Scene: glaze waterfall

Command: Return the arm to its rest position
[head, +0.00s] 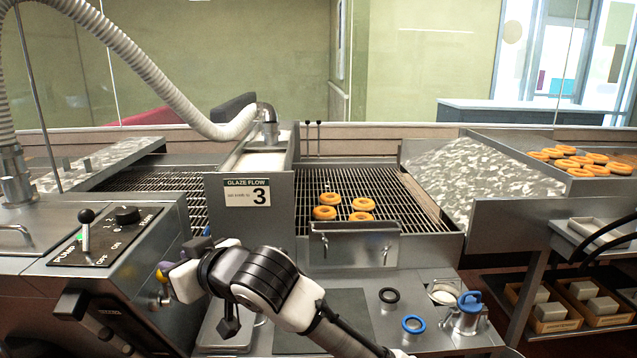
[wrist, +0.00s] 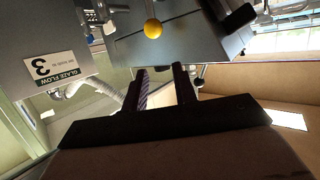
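My arm reaches in from the lower right of the head view, and my gripper (head: 169,272) is at the left end of it, beside the pump control cabinet (head: 105,265). In the wrist view, my gripper (wrist: 160,70) shows two dark fingers set apart with nothing between them. A yellow ball knob (wrist: 153,28) lies beyond the fingertips, apart from them in that view. The knob also shows in the head view (head: 160,276), close to the fingers; whether they touch is unclear there.
The glaze flow housing (head: 225,222) with its number 3 sign stands beyond the arm. Several doughnuts (head: 361,204) lie on the wire conveyor (head: 400,205).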

